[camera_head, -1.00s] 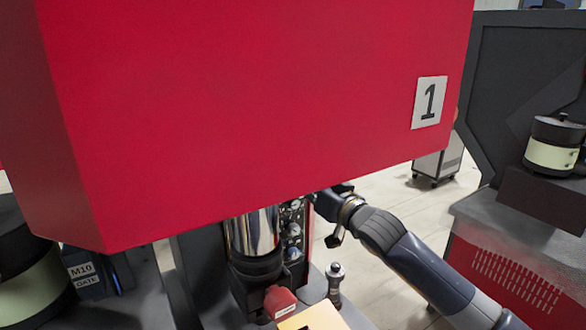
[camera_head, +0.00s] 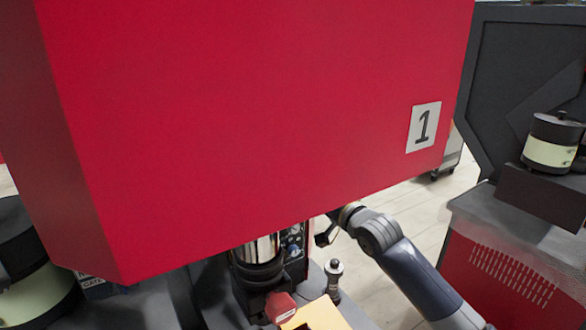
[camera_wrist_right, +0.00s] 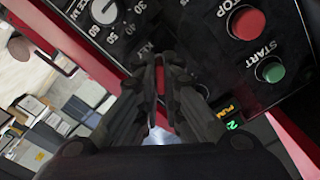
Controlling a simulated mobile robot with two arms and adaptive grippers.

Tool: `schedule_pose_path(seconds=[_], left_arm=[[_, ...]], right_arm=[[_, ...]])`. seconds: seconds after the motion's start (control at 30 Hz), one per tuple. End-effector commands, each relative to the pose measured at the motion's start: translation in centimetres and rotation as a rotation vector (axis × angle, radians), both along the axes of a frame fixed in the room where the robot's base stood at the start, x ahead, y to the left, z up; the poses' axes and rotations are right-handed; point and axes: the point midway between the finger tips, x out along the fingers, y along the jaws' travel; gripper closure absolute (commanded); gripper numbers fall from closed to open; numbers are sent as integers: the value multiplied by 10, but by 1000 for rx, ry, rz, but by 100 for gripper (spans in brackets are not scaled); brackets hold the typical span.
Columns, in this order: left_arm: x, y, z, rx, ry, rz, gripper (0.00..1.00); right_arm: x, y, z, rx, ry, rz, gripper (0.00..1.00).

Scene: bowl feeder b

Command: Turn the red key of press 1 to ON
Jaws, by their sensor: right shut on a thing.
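Press 1 (camera_head: 270,120) is a large red housing with a "1" plate (camera_head: 423,127), filling most of the head view. My right arm reaches in from the lower right, and its hand is hidden behind the housing. In the right wrist view my right gripper (camera_wrist_right: 162,88) is shut on the red key (camera_wrist_right: 160,78), a narrow red strip between the fingertips at the black control panel (camera_wrist_right: 205,60). The fingers cover most of the key and its markings, so I cannot tell its turn position. My left gripper is not in view.
Close to the fingers are the red STOP button (camera_wrist_right: 247,23), the green START button (camera_wrist_right: 272,70) and a white dial (camera_wrist_right: 104,10). A small green display (camera_wrist_right: 233,125) sits below. Another machine (camera_head: 510,260) stands at the right, with open floor between.

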Motion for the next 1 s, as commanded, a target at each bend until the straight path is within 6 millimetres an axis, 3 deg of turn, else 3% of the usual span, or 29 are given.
schedule_pose_path(seconds=[0.63,1.0], left_arm=[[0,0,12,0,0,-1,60],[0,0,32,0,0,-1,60]], right_arm=[[0,0,1,110,80,0,100],[0,0,2,295,216,-1,100]])
